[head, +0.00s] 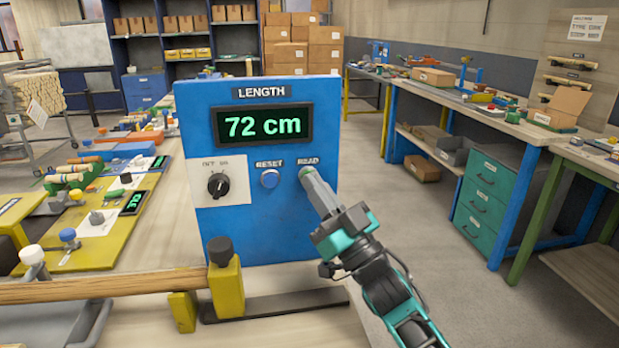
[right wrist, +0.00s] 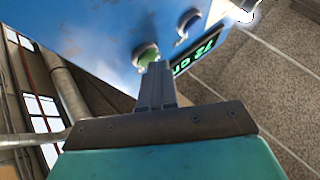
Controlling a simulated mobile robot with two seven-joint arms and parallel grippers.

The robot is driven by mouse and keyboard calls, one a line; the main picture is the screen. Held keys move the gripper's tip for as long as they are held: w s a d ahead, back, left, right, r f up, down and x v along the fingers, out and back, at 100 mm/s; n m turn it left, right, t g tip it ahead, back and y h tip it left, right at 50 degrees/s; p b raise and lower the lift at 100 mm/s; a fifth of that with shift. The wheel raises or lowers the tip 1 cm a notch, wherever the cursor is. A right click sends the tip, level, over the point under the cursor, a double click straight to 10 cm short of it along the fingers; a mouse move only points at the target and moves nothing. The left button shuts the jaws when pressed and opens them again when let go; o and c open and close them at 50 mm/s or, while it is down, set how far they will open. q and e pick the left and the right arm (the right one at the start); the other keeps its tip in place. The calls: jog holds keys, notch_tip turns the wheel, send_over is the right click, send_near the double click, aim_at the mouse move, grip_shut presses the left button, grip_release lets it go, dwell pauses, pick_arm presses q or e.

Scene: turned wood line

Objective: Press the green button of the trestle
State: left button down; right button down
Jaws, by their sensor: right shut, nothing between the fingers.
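The blue trestle box (head: 260,215) stands upright in the head view with a LENGTH display (head: 264,125) reading 72 cm. The green button (head: 307,172) sits below the word READ and is mostly covered by my right gripper (head: 309,180). That gripper is shut and empty, its fingertips at the button. In the right wrist view the green button (right wrist: 148,57) shows right at the tips of the shut fingers (right wrist: 156,84); they seem to touch it. My left gripper is not in view.
A blue RESET button (head: 270,178) and a black OFF/ON knob (head: 218,185) are left of the green button. A wooden rod (head: 110,287) lies in front at a yellow stop (head: 226,285). Workbenches with parts stand left and right; the floor (head: 420,235) between is clear.

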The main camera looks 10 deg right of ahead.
jog(key=shift+s+p, duration=0.45)
jog(key=shift+s, duration=0.35)
jog(key=s+p, duration=0.2)
jog(key=s, duration=0.3)
dwell(0.8)
